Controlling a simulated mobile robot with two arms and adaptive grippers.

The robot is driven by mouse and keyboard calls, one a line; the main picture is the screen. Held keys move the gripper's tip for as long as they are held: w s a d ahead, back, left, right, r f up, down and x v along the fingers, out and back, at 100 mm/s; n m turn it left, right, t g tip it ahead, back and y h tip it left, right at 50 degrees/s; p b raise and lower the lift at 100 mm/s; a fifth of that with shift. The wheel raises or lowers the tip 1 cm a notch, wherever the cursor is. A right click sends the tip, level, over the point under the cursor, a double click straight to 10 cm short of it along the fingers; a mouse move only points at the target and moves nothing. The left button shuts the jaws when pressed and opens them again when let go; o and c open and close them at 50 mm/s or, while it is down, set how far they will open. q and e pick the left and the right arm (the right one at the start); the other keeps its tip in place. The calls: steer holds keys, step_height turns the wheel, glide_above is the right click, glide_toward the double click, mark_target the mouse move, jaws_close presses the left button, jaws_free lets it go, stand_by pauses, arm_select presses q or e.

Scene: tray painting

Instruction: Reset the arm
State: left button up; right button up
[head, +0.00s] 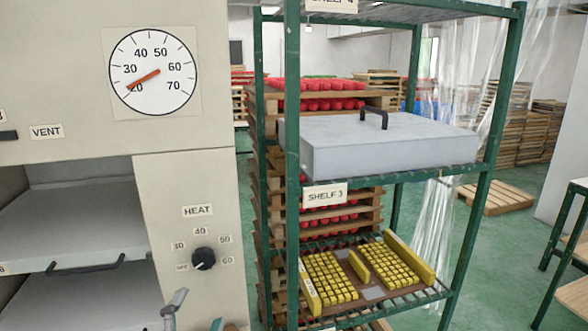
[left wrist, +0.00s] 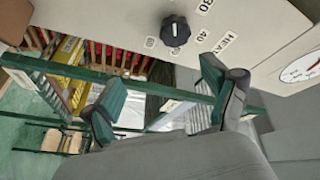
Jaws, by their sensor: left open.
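My left gripper (head: 194,311) shows at the bottom edge of the head view, below the heat knob (head: 204,258), with only its fingertips in frame. In the left wrist view the same gripper (left wrist: 165,102) has its two green-padded fingers spread wide with nothing between them. The heat knob (left wrist: 175,31) is beyond the fingers there, apart from them. My right gripper is in neither view.
The oven front carries a round gauge (head: 153,72) and an open bay with a grey tray (head: 75,225). A green shelf rack (head: 292,120) stands close on the right, holding a lidded grey box (head: 390,145) and a tray of yellow blocks (head: 362,292). Pallets (head: 497,197) lie behind.

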arm_select(q)
steer(key=s+a+f+n+g+y, duration=0.25)
steer(key=s+f+n+g, duration=0.2)
steer(key=f, duration=0.35)
steer(key=s+a+f+n+g+y, duration=0.1)
steer(key=s+a+f+n+g, duration=0.3)
steer(key=f, duration=0.4)
steer(key=s+d+f+n+g+h, duration=0.1)
steer(key=s+f+g, duration=0.25)
steer(key=s, duration=0.45)
steer(key=s+d+f+n+g+h, duration=0.1)
steer(key=s+d+f+g, duration=0.2)
steer(key=s, duration=0.5)
step_height(320, 180, down, 30)
steer(key=s+a+g, duration=0.1)
steer(key=s+g, duration=0.1)
steer(key=s, duration=0.1)
steer(key=s+a+f+g, duration=0.1)
steer(key=s+a+f, duration=0.2)
steer(key=s+f, duration=1.1)
steer(key=shift+s+m, duration=0.45)
steer(key=shift+s, duration=0.35)
